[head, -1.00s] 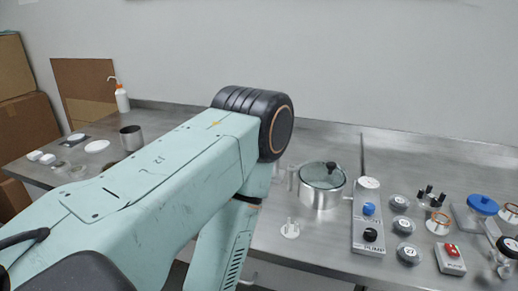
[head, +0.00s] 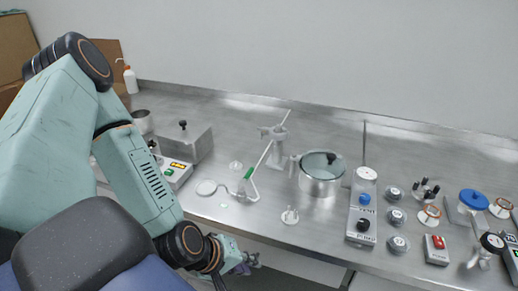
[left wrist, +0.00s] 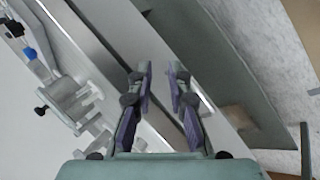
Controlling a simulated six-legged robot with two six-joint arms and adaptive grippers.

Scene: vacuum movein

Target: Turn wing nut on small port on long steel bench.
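The long steel bench (head: 250,110) runs across the head view. A steel pot with a glass lid (head: 320,178) stands on it, with a pale fitting (head: 296,166) at its left side. A grey upright fitting (head: 275,143) stands left of the pot. I cannot tell which part is the small port, and no wing nut is clear. My left gripper (head: 243,264) is low at the bench's front edge, apart from the fittings. In the left wrist view its two fingers (left wrist: 159,72) are apart with nothing between them. My right gripper is not in view.
A pump box with blue and black knobs (head: 363,205) stands right of the pot, with several small discs and parts beyond. A small white pronged piece (head: 290,215) lies near the front edge. A grey box (head: 185,143) stands at the left.

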